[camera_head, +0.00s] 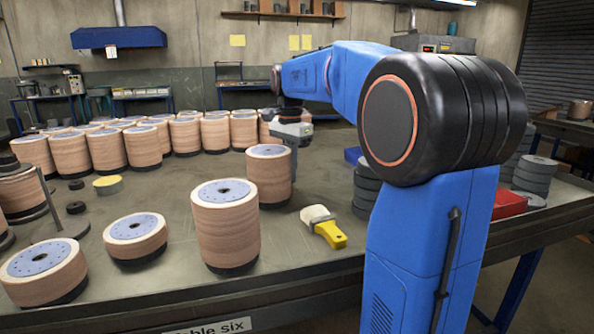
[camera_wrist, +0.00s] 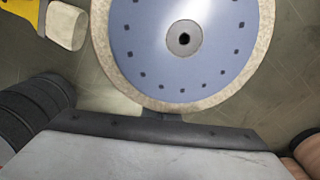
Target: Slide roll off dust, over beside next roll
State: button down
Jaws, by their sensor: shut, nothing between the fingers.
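A tan roll of flap discs (camera_head: 268,178) with a blue-grey perforated top stands upright on the grey table, near its middle. Its top fills the upper middle of the wrist view (camera_wrist: 180,75). My gripper (camera_head: 293,160) is shut and empty, lowered at the right and far side of this roll. In the wrist view the gripper (camera_wrist: 170,118) is close against the roll's rim; I cannot tell if they touch. A taller roll (camera_head: 226,232) stands nearer the camera, to the left, a small gap away. I cannot make out any dust; the ground under the roll is hidden.
A yellow-handled brush (camera_head: 328,230) lies right of the rolls. Dark disc stacks (camera_head: 367,188) stand farther right. Shorter rolls (camera_head: 135,238) stand front left, and many rolls (camera_head: 185,136) line the back. Bare table (camera_head: 205,172) lies left of the roll.

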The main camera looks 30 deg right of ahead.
jog(key=s+a, duration=0.1)
jog(key=a, duration=0.5)
jog(key=s+a, duration=0.1)
jog(key=a, duration=0.5)
jog(key=s+a, duration=0.1)
jog(key=a, duration=0.5)
jog(key=shift+s+a, duration=0.25)
jog(key=shift+a, duration=0.05)
jog(key=shift+d, duration=0.15)
